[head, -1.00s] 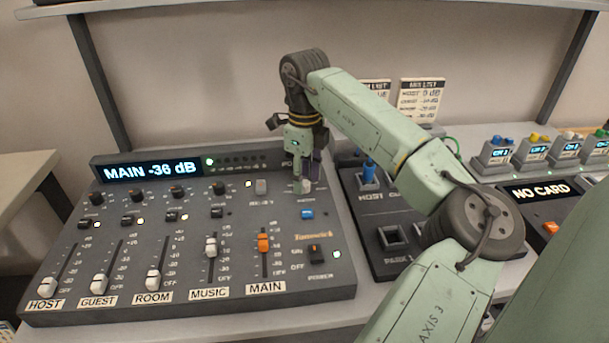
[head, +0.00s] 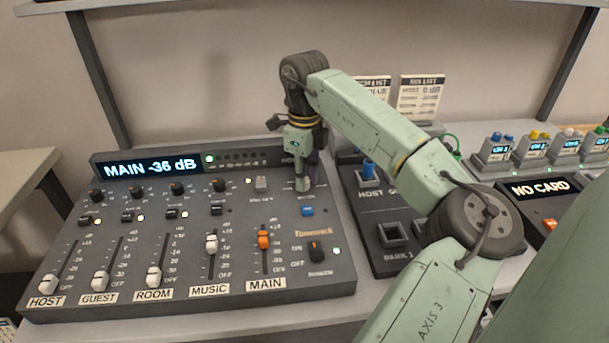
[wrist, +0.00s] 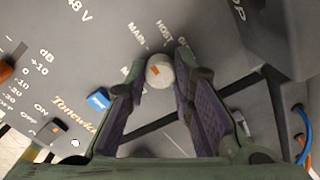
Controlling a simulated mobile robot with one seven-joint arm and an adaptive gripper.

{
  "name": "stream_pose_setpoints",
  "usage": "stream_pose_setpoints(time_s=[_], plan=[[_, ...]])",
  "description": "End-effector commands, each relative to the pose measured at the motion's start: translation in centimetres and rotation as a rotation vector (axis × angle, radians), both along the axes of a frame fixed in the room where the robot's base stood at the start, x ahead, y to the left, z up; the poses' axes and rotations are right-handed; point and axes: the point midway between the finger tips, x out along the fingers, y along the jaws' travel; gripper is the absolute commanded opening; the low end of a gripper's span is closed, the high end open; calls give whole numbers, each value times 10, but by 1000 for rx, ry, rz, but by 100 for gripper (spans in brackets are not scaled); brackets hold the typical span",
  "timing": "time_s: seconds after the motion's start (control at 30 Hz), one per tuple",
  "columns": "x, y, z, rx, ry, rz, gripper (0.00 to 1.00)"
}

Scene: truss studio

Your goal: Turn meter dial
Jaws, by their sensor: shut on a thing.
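The meter dial (wrist: 160,70) is a small round white knob with an orange mark, at the upper right of the mixing console. Printed labels stand around it, with MAIN and HOST readable. In the wrist view it sits between the tips of my gripper (wrist: 163,77), which is shut on it from both sides. In the head view my gripper (head: 304,177) points down at the dial and largely hides it. The console display (head: 150,169) reads MAIN -36 dB.
A blue button (head: 307,211) lies just in front of the dial. The orange MAIN fader (head: 263,240) and several white faders stand to the left. A darker panel with a blue switch (head: 369,168) is close on the right. A NO CARD unit (head: 540,190) stands further right.

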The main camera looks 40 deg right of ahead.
Motion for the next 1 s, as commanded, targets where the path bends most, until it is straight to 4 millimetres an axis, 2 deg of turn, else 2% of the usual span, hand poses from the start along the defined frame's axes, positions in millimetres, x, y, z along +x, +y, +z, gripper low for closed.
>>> stream_pose_setpoints(time_s=[0.47, 1.0], plan=[[0, 0, -2, 1, 1, -58, 0], [0, -1, -2, -2, 0, -473, 0]])
